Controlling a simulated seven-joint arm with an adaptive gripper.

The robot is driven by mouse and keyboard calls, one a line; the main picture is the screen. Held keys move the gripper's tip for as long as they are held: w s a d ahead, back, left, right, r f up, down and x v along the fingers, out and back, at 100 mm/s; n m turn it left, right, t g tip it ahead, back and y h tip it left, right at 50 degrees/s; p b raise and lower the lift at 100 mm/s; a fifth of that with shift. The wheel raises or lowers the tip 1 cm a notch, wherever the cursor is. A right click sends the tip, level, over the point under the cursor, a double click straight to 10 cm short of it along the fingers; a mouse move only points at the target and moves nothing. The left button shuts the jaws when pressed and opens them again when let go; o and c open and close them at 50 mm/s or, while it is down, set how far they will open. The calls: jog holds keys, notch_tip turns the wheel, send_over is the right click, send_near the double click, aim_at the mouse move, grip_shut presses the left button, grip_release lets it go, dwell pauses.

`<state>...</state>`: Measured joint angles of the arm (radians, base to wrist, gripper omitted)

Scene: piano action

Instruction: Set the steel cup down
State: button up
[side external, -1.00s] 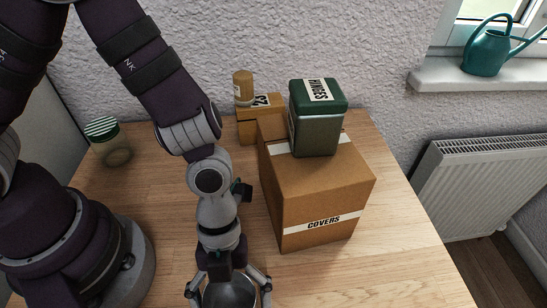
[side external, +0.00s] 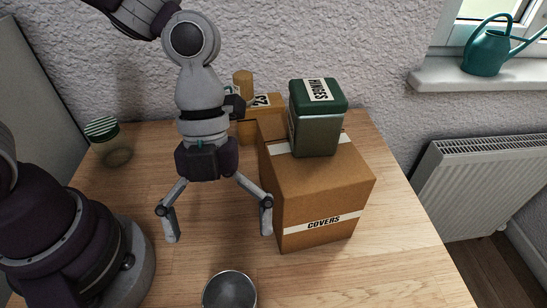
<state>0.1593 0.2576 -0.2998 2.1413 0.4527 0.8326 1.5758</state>
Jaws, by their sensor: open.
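The steel cup (side external: 230,291) is a round grey metal cup standing on the wooden table at the bottom of the side view. I look down into its open mouth, and its lower part is cut off by the picture's edge. My gripper (side external: 220,239) is wide open and empty, with its fingers spread. It is above and behind the cup in the picture, apart from it. Its right finger shows close to the left side of the covers box; I cannot tell whether they touch.
A cardboard box marked COVERS (side external: 318,205) stands right of my gripper, with a green hinges tin (side external: 317,117) on top. A smaller box (side external: 268,103) and a tan bottle (side external: 242,85) are behind. A green-lidded jar (side external: 112,146) stands at left. Table (side external: 330,280) right of the cup is clear.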

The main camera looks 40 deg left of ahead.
jog(key=w+a+r+n+t+y, duration=0.1)
jog(key=a+r+n+t, duration=0.3)
jog(key=a+n, duration=0.4)
jog(key=w+a+r+n+t+y, duration=0.2)
jog(key=a+r+n+t, duration=0.2)
jog(key=n, duration=1.5)
jog(key=a+r, duration=0.1)
jog(key=a, duration=0.2)
jog(key=shift+a+t, duration=0.4)
